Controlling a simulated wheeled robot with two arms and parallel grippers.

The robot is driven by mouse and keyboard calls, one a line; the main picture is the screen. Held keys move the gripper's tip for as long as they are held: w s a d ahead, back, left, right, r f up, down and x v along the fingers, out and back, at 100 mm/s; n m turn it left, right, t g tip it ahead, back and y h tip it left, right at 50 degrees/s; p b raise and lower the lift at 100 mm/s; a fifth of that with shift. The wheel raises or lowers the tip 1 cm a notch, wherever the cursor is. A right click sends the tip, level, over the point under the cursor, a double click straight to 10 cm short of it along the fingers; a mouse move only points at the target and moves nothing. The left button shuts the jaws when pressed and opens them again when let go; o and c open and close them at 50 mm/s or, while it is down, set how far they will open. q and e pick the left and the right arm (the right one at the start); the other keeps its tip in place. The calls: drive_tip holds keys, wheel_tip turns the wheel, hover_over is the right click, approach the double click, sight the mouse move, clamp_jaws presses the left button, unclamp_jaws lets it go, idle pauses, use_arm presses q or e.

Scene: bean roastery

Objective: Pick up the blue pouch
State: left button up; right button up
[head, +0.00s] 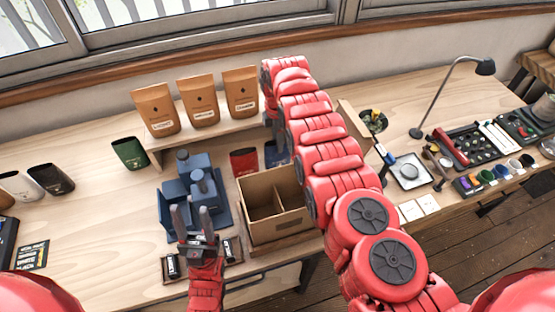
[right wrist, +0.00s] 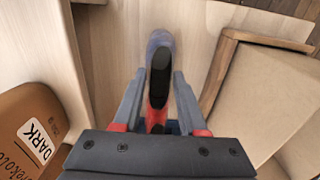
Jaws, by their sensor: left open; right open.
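The blue pouch (head: 271,152) stands on the table beside the red pouch (head: 244,161), behind the cardboard box, and is partly hidden by my right arm. In the right wrist view the blue pouch (right wrist: 160,37) shows from above with a dark top, and part of the red pouch (right wrist: 155,116) shows below it. My right gripper (right wrist: 157,76) is open, one finger on each side of this pouch top; contact cannot be told. In the head view my right fingers are hidden behind the arm. My left gripper (head: 191,210) is open and empty, in front of the blue machine.
The divided cardboard box (head: 280,228) stands close in front; its edge (right wrist: 222,75) is right of my right gripper. Brown pouches stand on a low shelf; one marked DARK (right wrist: 32,130) is at the left. A blue machine (head: 190,190) and a green pouch (head: 129,152) are further left.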

drive_tip(key=shift+f, duration=0.15)
clamp_jaws()
idle(0.4)
